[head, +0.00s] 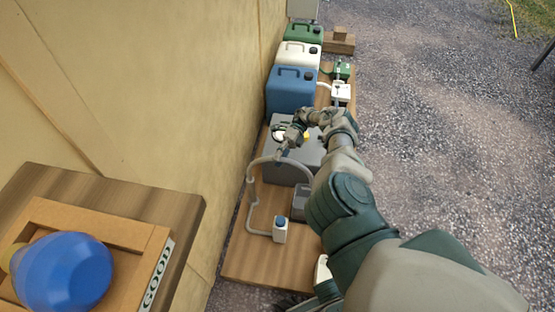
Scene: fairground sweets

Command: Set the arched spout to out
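The arched spout (265,160) is a pale grey bent pipe over the wooden board, beside a dark grey box (310,152). A thinner grey pipe runs down its left side to a small white container with a blue top (280,230). My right arm reaches in from the lower right. My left gripper is not in view.
Blue (290,96), white (298,57) and green (303,33) canisters line the far board along the beige wall (215,60). A wooden stand (165,205) with a blue rounded object (65,272) and a "GOOD" label is at lower left. Gravel (440,120) lies open at right.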

